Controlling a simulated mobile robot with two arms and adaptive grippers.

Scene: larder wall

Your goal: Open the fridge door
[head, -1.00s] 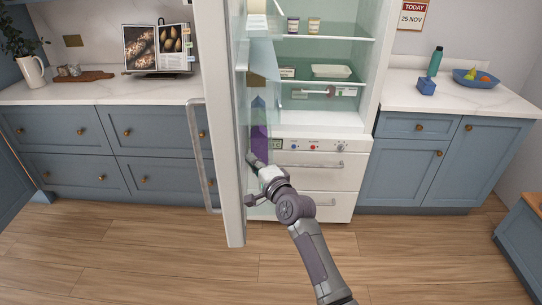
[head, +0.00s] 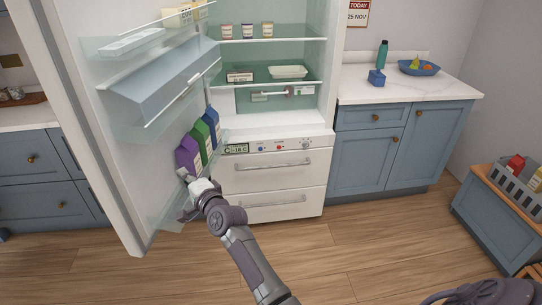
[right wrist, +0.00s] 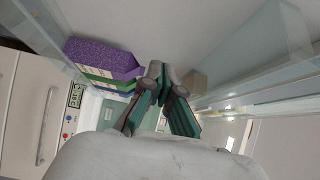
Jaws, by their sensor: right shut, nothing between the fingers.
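The fridge door (head: 75,75) is white and stands wide open to the left of the fridge (head: 331,75), its inner side with clear shelves facing me. My right gripper (head: 184,190) is shut and empty at the inner side of the door, low down by the bottom door shelf. In the right wrist view its fingers (right wrist: 160,92) are together in front of the door's pale inner panel; I cannot tell whether they touch it. The door's outer handle is hidden now.
Purple (head: 187,155), green and blue cartons stand in the door shelf close to the right gripper. Freezer drawers (head: 268,175) below the fridge are shut. A counter (head: 420,90) with a blue bowl stands right, and a low cabinet (head: 490,220) with a crate. The floor in front is clear.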

